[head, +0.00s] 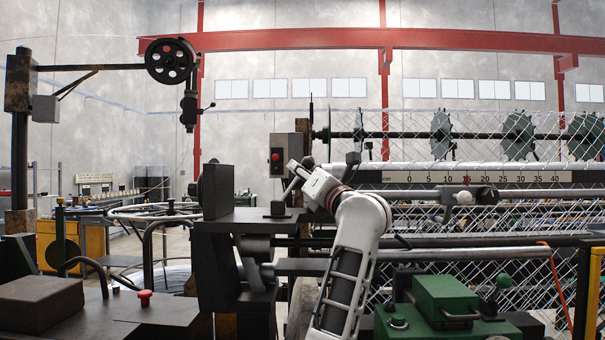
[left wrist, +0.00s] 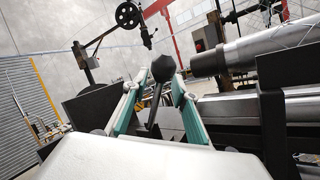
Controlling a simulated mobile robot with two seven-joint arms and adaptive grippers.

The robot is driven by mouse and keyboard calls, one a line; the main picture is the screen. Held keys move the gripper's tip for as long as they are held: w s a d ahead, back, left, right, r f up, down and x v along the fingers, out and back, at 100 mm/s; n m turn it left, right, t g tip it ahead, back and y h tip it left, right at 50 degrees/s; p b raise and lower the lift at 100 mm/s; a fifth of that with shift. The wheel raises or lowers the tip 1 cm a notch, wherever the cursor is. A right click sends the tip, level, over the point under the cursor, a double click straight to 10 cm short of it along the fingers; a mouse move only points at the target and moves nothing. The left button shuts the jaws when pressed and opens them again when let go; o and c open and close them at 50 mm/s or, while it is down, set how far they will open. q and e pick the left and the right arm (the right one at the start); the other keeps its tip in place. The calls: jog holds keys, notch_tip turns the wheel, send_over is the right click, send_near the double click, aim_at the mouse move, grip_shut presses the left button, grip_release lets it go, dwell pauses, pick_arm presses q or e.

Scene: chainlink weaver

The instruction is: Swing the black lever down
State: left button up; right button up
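The black lever (left wrist: 163,70) has a dark faceted knob on a thin shaft. In the left wrist view the knob stands between and just beyond my left gripper's fingertips. The lever also shows in the head view (head: 290,190), tilted on a dark bracket at centre. My left gripper (left wrist: 160,84) has its two teal-lined fingers spread either side of the lever, with gaps visible. In the head view the left gripper (head: 298,172) is small and partly mixed with the lever, so contact cannot be told there. My right gripper is out of view.
A control box (head: 278,158) with a red button stands behind the lever. A ruled bar (head: 480,178) and chain-link mesh (head: 520,215) lie to the right. A green box (head: 446,298) sits at front right, and a red knob (head: 145,295) at front left.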

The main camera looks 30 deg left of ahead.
pick_arm(q)
jog(key=v, duration=1.2)
